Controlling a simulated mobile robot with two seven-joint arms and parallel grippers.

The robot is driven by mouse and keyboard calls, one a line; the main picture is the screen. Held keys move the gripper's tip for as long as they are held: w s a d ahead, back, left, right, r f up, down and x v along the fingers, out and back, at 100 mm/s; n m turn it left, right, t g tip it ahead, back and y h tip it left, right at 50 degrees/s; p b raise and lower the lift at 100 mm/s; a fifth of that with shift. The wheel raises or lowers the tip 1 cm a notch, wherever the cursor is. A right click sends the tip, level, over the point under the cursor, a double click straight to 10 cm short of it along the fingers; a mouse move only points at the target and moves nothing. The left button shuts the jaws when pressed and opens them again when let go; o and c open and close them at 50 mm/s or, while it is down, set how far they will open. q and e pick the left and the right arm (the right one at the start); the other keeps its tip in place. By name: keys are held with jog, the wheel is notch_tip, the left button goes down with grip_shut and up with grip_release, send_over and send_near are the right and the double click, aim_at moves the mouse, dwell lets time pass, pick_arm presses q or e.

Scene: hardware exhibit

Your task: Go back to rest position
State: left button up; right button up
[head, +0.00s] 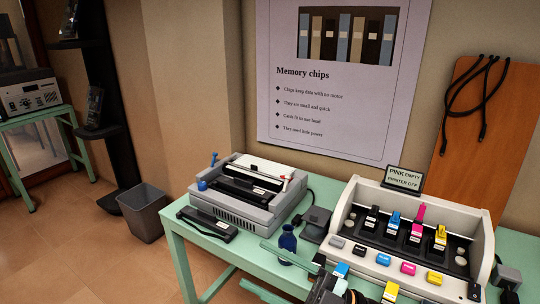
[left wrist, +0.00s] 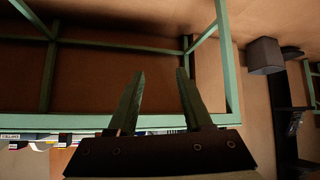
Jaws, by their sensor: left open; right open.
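My right gripper (head: 253,263) comes in from the bottom of the head view. Its two long green fingers point left over the front of the green table (head: 180,243). The fingers are apart, with nothing seen between them. My left gripper (left wrist: 160,72) shows only in the left wrist view. Its green fingers are spread and empty, in front of a green table frame (left wrist: 232,85) and the brown floor. The left arm is out of sight in the head view.
The table carries a grey printer (head: 245,190), a dark blue bottle (head: 288,242) and a white printer with coloured cartridges (head: 350,215). A sign (head: 404,178) reads "PINK EMPTY PRINTER OFF". A bin (head: 143,212) stands left; the floor before it is clear.

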jog(key=w+d+f+m+t+h+p, duration=0.25)
jog(key=d+f+m+t+h, duration=0.75)
jog(key=f+m+h, duration=0.5)
pick_arm(q)
jog(key=r, duration=0.1)
jog(key=a+r+p, duration=0.1)
jog(key=r, duration=0.1)
jog(key=shift+s+a+r+p, duration=0.2)
jog(key=shift+s+r+p, duration=0.1)
pick_arm(e)
jog(key=s+d+f+m+g+h, duration=0.2)
jog(key=s+d+f+m+g, duration=0.1)
jog(key=s+f, duration=0.4)
jog(key=s+d+f+m+g+h, duration=0.2)
jog(key=s+d+f+m+g, duration=0.1)
jog(key=s+f, duration=0.5)
notch_tip(320, 180, down, 3)
jog(key=shift+d+f+g+h, duration=0.1)
jog(key=shift+d+g+h, duration=0.3)
jog(key=shift+d, duration=0.2)
